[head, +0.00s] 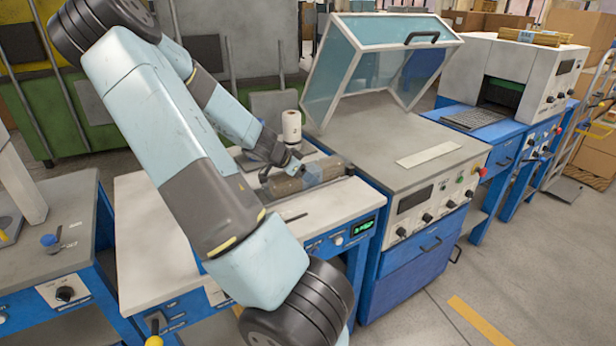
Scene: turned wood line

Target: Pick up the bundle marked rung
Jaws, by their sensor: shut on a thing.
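A brownish bundle (287,186) with a blue-grey band around its middle lies lengthwise on the pale top of the blue workbench (232,222). No marking on it is legible at this size. My gripper (293,167) is at the bundle's upper side, near the band, and is shut on it. The fingertips are small and partly hidden, and I cannot tell whether the bundle is clear of the surface. A second, yellowish bundle (535,37) lies on top of the white machine at the far right; its marking is also not legible.
A white roll (291,127) stands behind the held bundle. The bench's front left top is clear.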

